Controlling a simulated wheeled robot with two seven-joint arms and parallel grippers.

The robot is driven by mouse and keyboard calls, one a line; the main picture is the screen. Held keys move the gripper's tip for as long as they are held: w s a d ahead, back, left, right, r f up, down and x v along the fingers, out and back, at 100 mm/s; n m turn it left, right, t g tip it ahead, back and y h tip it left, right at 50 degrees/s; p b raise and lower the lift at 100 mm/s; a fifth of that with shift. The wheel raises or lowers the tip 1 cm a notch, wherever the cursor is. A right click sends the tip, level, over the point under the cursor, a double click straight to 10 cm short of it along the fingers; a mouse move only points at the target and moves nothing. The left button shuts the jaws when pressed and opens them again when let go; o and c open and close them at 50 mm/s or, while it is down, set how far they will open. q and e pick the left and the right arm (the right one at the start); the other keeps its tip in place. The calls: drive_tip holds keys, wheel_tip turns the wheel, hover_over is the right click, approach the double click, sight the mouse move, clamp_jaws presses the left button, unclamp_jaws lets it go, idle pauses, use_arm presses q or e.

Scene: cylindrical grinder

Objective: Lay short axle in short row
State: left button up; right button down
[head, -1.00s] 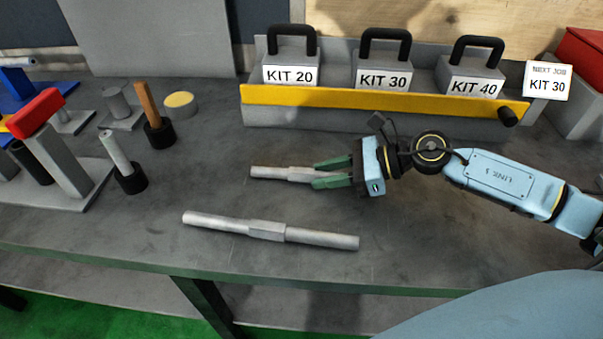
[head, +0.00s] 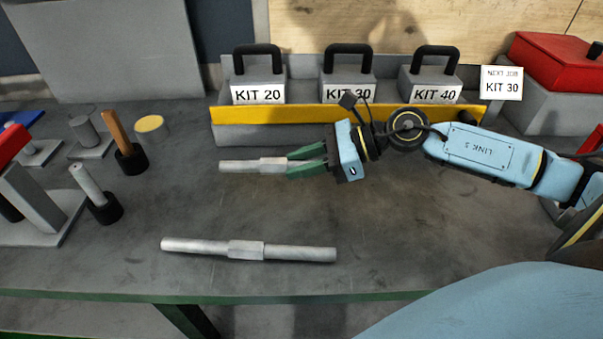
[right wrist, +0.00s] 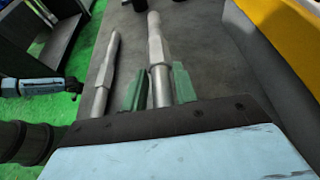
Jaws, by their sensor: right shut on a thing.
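My right gripper (head: 306,160) has its green fingers closed around one end of a grey stepped axle (head: 250,165) with a thicker flatted middle. The axle lies roughly level and points left, and its right end is hidden by the fingers. It appears close in front of the yellow-edged rack; I cannot tell its clearance above the bench. It also shows between the fingers in the right wrist view (right wrist: 157,48). A second, longer-looking axle (head: 248,250) lies on the bench nearer the front edge. No marked short row is identifiable. A blue arm part at the wrist view's left is unclear.
The grey rack with a yellow front strip (head: 290,117) stands behind, with boxes KIT 20 (head: 258,95), KIT 30 (head: 348,94) and KIT 40 (head: 433,96). Upright pins in black holders (head: 105,208) stand left. The bench between the axles is clear.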

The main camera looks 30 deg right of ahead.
sight(277, 171)
drive_tip(key=shift+r, duration=1.6)
drive_tip(key=shift+w+a+f+y, duration=0.1)
drive_tip(key=shift+a+f+y, duration=0.1)
drive_tip(key=shift+a, duration=0.55)
drive_tip(key=shift+w+a+f+y, duration=0.1)
drive_tip(key=shift+a+f, duration=0.1)
drive_tip(key=shift+a, duration=0.55)
drive_tip(key=shift+x, duration=0.95)
drive_tip(key=shift+w+a+f+t+h, duration=0.1)
drive_tip(key=shift+a+t+h, duration=0.1)
drive_tip(key=shift+t+h, duration=0.2)
drive_tip(key=shift+m, duration=0.3)
